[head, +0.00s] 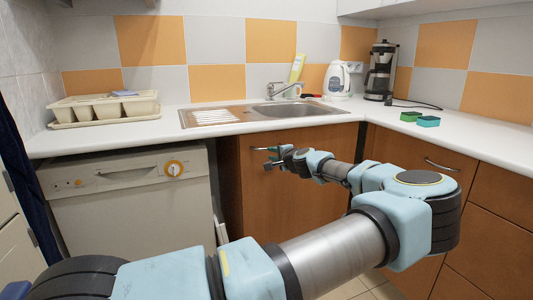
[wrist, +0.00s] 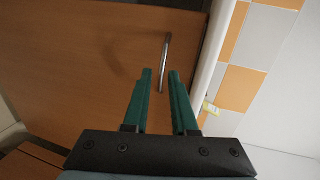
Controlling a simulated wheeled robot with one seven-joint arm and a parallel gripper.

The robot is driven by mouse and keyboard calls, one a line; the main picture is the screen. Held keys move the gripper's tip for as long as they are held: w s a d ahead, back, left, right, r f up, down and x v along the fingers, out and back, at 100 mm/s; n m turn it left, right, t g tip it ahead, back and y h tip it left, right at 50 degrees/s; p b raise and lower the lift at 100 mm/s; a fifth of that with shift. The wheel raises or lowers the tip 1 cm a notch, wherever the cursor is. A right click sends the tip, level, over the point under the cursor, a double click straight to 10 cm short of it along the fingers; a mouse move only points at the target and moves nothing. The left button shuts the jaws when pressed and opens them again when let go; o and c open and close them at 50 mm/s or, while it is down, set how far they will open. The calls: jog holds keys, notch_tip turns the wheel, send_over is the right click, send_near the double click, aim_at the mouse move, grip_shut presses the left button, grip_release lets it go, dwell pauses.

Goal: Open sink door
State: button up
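The sink door (head: 305,200) is a brown wood panel under the sink (head: 295,110), and it looks shut. It fills much of the wrist view (wrist: 90,70). Its slim metal handle (wrist: 166,55) shows there, with its lower end between my fingertips and the rest reaching past them. My gripper (head: 268,157) is in front of the upper left of the door. In the wrist view its two green fingers (wrist: 160,75) are apart, with a gap on both sides of the handle. I cannot tell whether they touch it. In the head view the handle is hard to tell from the fingers.
A white dishwasher (head: 125,195) stands left of the door. Brown drawers (head: 485,235) with a handle are on the right. The white counter (head: 465,142) holds a dish rack (head: 105,107), kettle (head: 338,80), coffee maker (head: 380,72) and sponges (head: 428,121). My arm crosses low in front of the cabinets.

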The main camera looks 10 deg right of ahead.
jog(key=shift+m+h, duration=0.3)
jog(key=shift+m, duration=0.1)
jog(key=w, duration=0.3)
jog(key=w+d+f, duration=0.1)
jog(key=w, duration=0.2)
jog(key=w+p, duration=0.1)
jog(key=w, duration=0.3)
jog(key=shift+d+f, duration=0.15)
jog(key=shift+f, duration=0.2)
jog(key=shift+c, duration=0.3)
grip_shut()
dwell(0.4)
